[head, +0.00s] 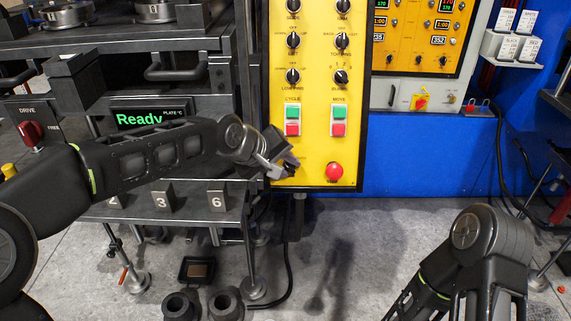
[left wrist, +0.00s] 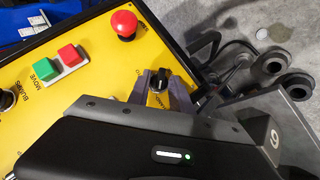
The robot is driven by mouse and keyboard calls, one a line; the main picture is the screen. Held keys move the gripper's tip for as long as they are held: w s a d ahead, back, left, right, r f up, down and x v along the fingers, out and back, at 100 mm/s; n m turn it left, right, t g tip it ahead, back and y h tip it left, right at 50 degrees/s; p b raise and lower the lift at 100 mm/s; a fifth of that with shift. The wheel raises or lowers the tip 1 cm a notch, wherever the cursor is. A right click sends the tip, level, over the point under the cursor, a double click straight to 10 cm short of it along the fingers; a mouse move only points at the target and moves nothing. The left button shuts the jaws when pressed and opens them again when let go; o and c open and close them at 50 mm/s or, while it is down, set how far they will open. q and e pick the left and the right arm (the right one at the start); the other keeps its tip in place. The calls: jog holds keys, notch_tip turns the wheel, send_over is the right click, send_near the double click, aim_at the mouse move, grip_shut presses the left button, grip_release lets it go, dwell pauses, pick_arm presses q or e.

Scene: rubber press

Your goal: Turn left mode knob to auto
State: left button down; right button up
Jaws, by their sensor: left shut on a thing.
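The yellow control panel (head: 314,156) stands upright in the middle of the head view. My left gripper (head: 284,169) is at its lower left corner, left of the red round button. In the left wrist view the black mode knob (left wrist: 160,76) sits between the grey fingers of the left gripper (left wrist: 160,88), which is shut on it. The knob is partly hidden by the gripper in the head view, and I cannot read its label or setting. My right arm is at the lower right; its gripper is out of view.
The red round button (head: 334,171) is right of the left gripper. Green and red push buttons (head: 292,121) and several black knobs are above. A press with a "Ready" display (head: 140,118) stands at left. Numbered blocks (head: 161,198) line a shelf below my left arm.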

pick_arm(q)
jog(key=shift+d+r+m+g+y+p, duration=0.15)
jog(key=shift+m+y+p, duration=0.4)
jog(key=shift+m, duration=0.05)
jog(key=shift+d+r+m+g+y+p, duration=0.1)
jog(key=shift+d+m+g+y+p, duration=0.05)
jog(key=shift+m+y+p, duration=0.45)
jog(key=m+y, duration=0.1)
jog(key=m+y+p, duration=0.1)
jog(key=y, duration=0.1)
jog(key=shift+d+m, duration=0.2)
jog(key=shift+m, duration=0.1)
jog(key=m+y, duration=0.1)
jog(key=m+y+p, duration=0.1)
jog(key=y, duration=0.1)
jog(key=shift+d+f+m, duration=0.15)
jog(key=shift+d+m, duration=0.1)
jog(key=shift+m, duration=0.05)
jog(key=m+y, duration=0.3)
jog(key=shift+d+f+t, duration=0.15)
jog(key=shift+t, duration=0.25)
jog(key=c, duration=1.5)
grip_release()
jog(key=v, duration=0.7)
jog(key=shift+s+d+r+b, duration=0.2)
jog(key=shift+s+d+b, duration=0.05)
jog(key=shift+b, duration=0.1)
